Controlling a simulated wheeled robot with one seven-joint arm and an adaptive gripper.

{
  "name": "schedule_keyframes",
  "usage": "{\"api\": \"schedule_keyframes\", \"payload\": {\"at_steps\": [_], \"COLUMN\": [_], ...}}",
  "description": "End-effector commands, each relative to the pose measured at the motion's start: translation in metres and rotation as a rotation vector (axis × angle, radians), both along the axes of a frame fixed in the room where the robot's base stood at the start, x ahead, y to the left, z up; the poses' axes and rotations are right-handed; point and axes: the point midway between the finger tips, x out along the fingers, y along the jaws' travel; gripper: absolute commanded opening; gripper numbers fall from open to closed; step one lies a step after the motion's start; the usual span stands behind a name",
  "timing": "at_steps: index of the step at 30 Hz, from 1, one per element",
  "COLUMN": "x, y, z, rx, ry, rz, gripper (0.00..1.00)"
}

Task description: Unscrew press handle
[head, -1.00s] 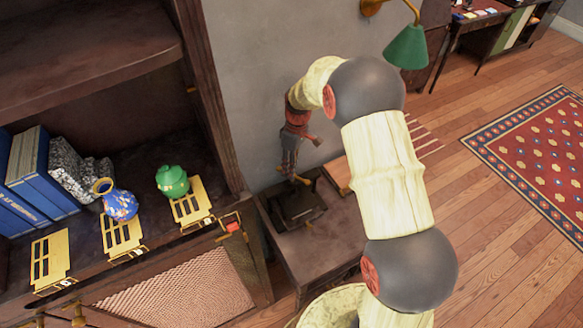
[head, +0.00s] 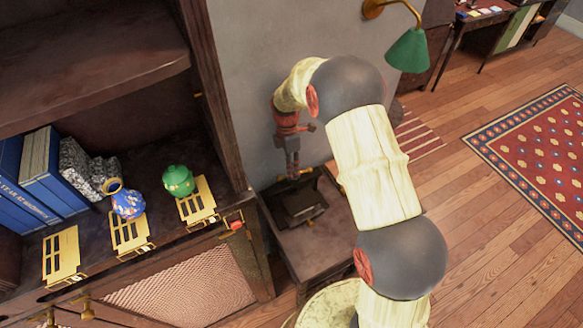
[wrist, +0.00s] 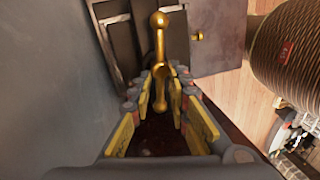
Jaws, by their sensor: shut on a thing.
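The press is a dark, low device (head: 302,207) on a small brown table against the grey wall. Its dark panels (wrist: 218,52) also show in the wrist view. The press handle is a brass rod with rounded ends (wrist: 160,45), seen between my fingers in the wrist view. My gripper (wrist: 161,76) is shut on the handle, with yellow finger pads on both sides of it. In the head view my gripper (head: 293,172) hangs down just over the press's back edge. I cannot tell whether the handle still touches the press.
The small table (head: 325,240) has bare top in front of the press. A green wall lamp (head: 408,50) is at upper right. The grey wall is close behind my gripper.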

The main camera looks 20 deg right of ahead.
Motion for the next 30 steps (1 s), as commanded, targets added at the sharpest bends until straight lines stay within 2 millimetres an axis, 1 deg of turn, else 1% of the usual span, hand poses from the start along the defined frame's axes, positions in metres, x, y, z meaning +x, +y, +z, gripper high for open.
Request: {"api": "schedule_keyframes", "payload": {"at_steps": [3,9,26,27,30], "x": [0.0007,0.0001,0.0001,0.0001,-0.0001], "y": [0.0002,0.0004,0.0006,0.0006,0.0006], "z": [0.0015,0.0012,0.0009,0.0009,0.0007], "rx": [-0.001,0.0,0.0,0.0,-0.001], "ry": [-0.003,-0.004,-0.005,-0.005,-0.004], "rz": [0.06,0.125,0.149,0.149,0.148], "gripper": [0.0,0.0,0.0,0.2,0.26]}}
